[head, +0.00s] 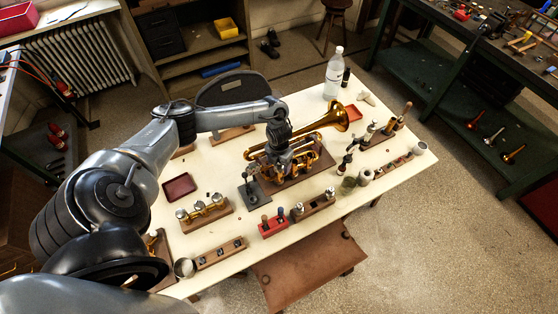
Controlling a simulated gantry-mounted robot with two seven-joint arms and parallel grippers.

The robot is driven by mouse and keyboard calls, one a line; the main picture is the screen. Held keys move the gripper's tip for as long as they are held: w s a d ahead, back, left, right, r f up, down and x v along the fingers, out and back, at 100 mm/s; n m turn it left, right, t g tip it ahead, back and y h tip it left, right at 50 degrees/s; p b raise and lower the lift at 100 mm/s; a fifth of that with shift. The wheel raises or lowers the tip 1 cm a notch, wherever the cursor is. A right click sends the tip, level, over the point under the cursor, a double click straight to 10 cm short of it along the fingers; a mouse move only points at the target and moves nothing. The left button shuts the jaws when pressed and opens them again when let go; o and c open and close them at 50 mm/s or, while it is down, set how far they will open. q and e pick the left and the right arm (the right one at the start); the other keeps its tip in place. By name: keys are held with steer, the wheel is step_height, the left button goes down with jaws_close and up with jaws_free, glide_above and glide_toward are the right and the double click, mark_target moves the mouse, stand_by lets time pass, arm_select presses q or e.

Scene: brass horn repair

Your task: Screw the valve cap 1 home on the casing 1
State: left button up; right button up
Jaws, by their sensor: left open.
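A brass trumpet (322,120) lies on a wooden stand (296,178) near the middle of the white workbench, its bell toward the back right. Its valve casings (303,160) are at the near end. My left gripper (282,152) reaches down from above, right at the valve casings, and covers part of them. Its jaws are open, though the fingertips are hard to make out at this size. Valve cap 1 and casing 1 are too small or too hidden by the gripper to tell apart. My right gripper is not in view.
In front stand a rack of brass valves (204,211), a red block (272,227) and wooden blocks. A dark red tray (179,187) is left, a clear bottle (334,75) at the back. Small tools and jars crowd the right side. A brown leather apron (305,268) hangs at the front edge.

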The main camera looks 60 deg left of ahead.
arm_select(q)
steer(key=c, duration=1.2)
steer(key=shift+f+m+b, duration=0.15)
steer(key=shift+m+b, duration=1.1)
steer(key=shift+m, duration=0.05)
steer(key=shift+c, duration=0.2)
steer(key=shift+m+b, duration=0.8)
steer(key=shift+m, duration=0.4)
